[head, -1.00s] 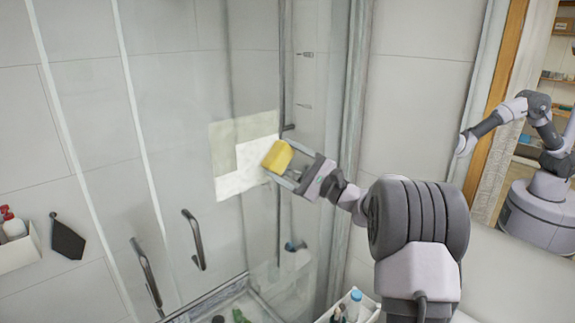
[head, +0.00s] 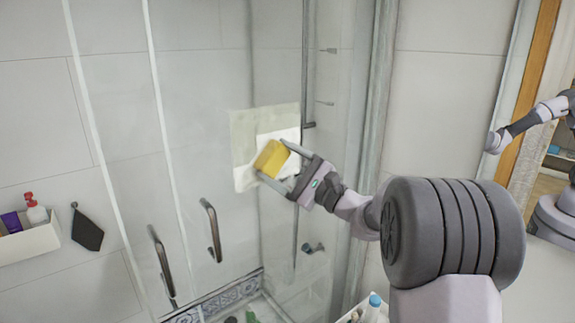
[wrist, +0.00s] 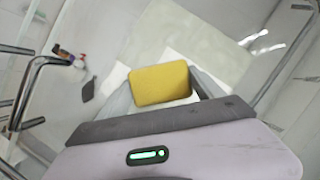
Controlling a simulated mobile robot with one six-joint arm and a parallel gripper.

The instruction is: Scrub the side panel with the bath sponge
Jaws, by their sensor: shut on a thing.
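The yellow bath sponge (head: 271,158) is held between the fingers of my gripper (head: 277,163), which is shut on it. In the wrist view the sponge (wrist: 160,84) sits between my fingertips (wrist: 163,88). The glass side panel (head: 275,60) of the shower is behind it. A pale, whitish square patch (head: 243,130) shows on the panel, with a brighter white area (head: 290,134) beside the sponge. The sponge overlaps this patch in the head view. I cannot tell for sure whether it touches the glass. Part of the patch is hidden behind the sponge and gripper.
Two door handles (head: 212,230) stand left of the patch. A white caddy (head: 32,239) with bottles and a dark hanging cloth (head: 87,231) are at the far left. A container with bottles (head: 371,308) is below my arm. A vertical rail (head: 306,70) runs behind the panel.

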